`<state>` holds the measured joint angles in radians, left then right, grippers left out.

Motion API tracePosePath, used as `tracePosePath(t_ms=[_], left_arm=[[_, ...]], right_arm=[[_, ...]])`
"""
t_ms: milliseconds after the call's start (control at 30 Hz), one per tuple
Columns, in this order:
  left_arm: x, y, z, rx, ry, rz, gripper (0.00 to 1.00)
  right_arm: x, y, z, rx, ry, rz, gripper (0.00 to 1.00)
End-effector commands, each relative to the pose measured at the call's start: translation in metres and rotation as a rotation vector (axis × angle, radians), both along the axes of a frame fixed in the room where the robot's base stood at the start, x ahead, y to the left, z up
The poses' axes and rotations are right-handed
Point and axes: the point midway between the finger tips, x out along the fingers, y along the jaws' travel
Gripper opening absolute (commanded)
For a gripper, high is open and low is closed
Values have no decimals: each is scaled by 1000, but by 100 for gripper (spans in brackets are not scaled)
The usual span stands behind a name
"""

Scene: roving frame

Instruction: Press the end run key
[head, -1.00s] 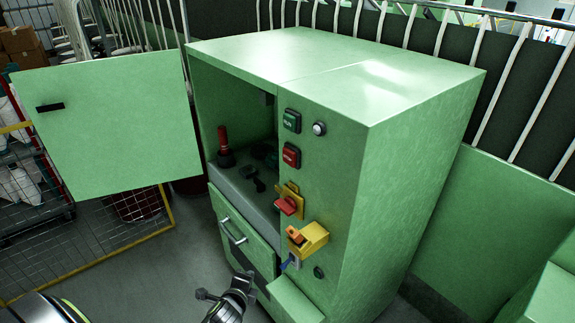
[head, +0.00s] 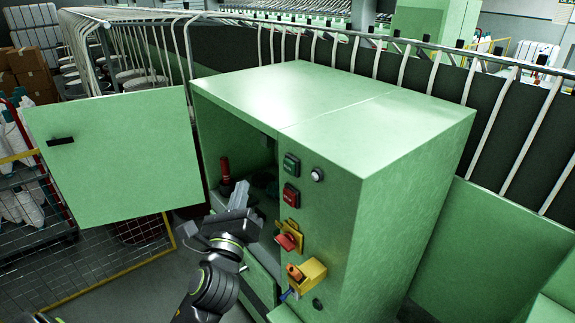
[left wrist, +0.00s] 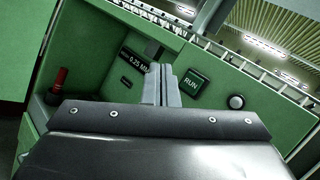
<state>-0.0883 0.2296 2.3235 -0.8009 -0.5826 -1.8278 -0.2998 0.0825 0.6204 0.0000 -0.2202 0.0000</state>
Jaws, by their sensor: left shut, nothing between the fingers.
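The green cabinet (head: 400,150) carries a control panel on its front. A green key (head: 291,164) sits at the top of the panel, with a red key (head: 291,194) below it; I cannot read the red key's label. In the left wrist view the green key (left wrist: 194,82) reads RUN, right of my fingers, and the red key is not seen. My left gripper (head: 240,192) is shut and empty, in front of the cabinet's open bay, left of the keys. Its closed fingers (left wrist: 162,84) show in the left wrist view. My right gripper is out of view.
A round white button (head: 317,174) is beside the green key. Below are a red rotary switch (head: 289,240) and a protruding yellow-orange device (head: 305,275). The open door (head: 120,155) stands left. A red-handled lever (head: 226,172) is inside the bay.

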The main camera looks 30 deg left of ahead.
Motion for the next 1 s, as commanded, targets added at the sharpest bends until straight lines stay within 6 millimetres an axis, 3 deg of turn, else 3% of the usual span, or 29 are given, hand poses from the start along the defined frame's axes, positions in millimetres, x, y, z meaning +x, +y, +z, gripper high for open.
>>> tracePosePath(t_ms=[367, 767, 1000], left_arm=[[9, -3, -2, -6, 0, -2, 0], [59, -24, -3, -7, 0, -2, 0], [78, -32, -1, -5, 2, -2, 0]], right_arm=[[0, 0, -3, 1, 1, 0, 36], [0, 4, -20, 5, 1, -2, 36], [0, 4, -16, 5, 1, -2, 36]])
